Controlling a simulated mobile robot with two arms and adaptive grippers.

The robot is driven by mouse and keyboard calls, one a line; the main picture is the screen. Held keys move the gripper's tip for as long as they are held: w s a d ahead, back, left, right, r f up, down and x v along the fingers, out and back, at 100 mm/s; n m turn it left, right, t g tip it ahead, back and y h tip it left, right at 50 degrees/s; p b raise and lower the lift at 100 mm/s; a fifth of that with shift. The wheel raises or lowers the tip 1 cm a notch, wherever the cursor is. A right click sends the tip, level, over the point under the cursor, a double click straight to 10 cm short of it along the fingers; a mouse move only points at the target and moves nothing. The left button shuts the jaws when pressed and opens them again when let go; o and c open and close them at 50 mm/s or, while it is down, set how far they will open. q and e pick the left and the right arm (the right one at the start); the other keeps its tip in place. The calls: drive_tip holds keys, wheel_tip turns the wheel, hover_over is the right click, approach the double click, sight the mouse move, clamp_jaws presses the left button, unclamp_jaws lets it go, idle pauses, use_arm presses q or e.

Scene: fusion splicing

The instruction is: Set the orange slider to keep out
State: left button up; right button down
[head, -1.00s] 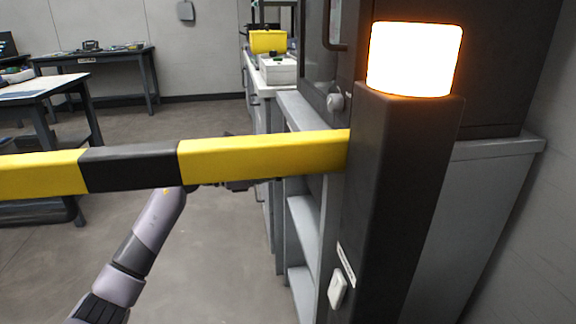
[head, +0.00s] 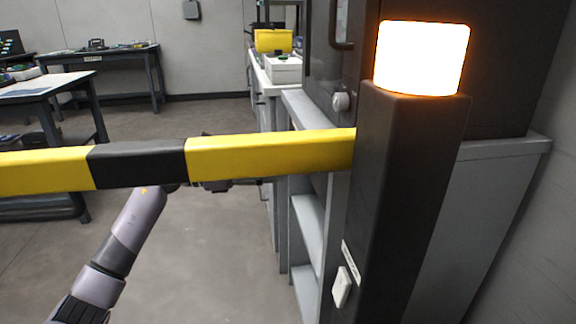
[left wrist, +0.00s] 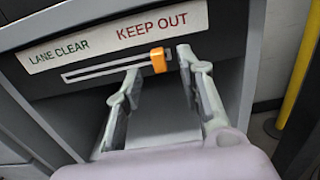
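The orange slider (left wrist: 158,60) sits in a slot near its right end, below the words KEEP OUT on a white label strip (left wrist: 103,41). LANE CLEAR is at the strip's left end. My left gripper (left wrist: 159,66) is open in the left wrist view. Its fingertips are on either side of the slider, with visible gaps to it. In the head view my left gripper (head: 215,187) is mostly hidden behind the striped barrier, and the slider cannot be seen there. My right gripper is in neither view.
A yellow and black barrier arm (head: 270,153) crosses the head view in front of my left arm. It meets a dark post (head: 410,180) with a glowing orange lamp (head: 422,58). Grey shelving (head: 307,222) stands behind. Open floor (head: 215,260) lies left of it.

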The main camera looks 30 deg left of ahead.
use_arm(q)
drive_tip(key=v, duration=0.6)
drive_tip(key=shift+s+a, duration=0.25)
